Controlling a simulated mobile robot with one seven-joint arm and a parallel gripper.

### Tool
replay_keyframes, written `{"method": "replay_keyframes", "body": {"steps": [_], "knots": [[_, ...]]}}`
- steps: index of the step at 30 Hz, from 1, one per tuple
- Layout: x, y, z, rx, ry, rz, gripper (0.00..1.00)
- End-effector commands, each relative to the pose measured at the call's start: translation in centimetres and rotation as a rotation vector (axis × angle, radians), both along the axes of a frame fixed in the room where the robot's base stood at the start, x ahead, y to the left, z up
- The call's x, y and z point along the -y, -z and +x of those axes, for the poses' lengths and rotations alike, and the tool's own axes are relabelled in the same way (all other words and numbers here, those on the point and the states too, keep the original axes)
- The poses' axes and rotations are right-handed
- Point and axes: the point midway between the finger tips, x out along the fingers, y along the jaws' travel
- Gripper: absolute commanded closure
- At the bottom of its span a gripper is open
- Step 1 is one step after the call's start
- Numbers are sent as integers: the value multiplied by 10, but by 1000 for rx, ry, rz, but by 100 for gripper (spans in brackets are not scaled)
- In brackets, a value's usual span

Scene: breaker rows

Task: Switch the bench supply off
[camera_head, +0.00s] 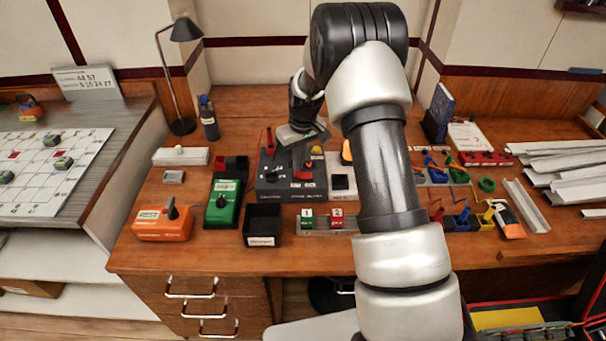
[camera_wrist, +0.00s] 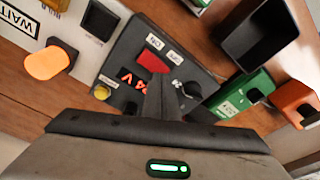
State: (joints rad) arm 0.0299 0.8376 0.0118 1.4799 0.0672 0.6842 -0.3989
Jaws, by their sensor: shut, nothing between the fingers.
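The bench supply (camera_head: 275,188) is a dark grey box at the middle of the bench. In the wrist view its panel (camera_wrist: 128,50) carries a red switch (camera_wrist: 152,62) near ON and OFF labels, a lit red readout (camera_wrist: 130,78), a black knob (camera_wrist: 190,89) and a yellow button (camera_wrist: 101,92). My gripper (camera_wrist: 159,88) is shut and empty, its fingertips over the panel close to the red switch. I cannot tell whether they touch it. In the head view my gripper (camera_head: 303,138) is above the back of the supply.
A green meter (camera_head: 222,203), an orange box (camera_head: 163,223) and a black open bin (camera_head: 263,224) stand left and in front. An orange button (camera_wrist: 50,62) is beside the supply.

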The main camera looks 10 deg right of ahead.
Motion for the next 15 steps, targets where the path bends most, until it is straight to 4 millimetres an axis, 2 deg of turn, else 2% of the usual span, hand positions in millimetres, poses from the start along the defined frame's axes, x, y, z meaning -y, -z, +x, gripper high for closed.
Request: {"method": "replay_keyframes", "body": {"steps": [15], "knots": [[0,7,0,0,0,0,100]]}}
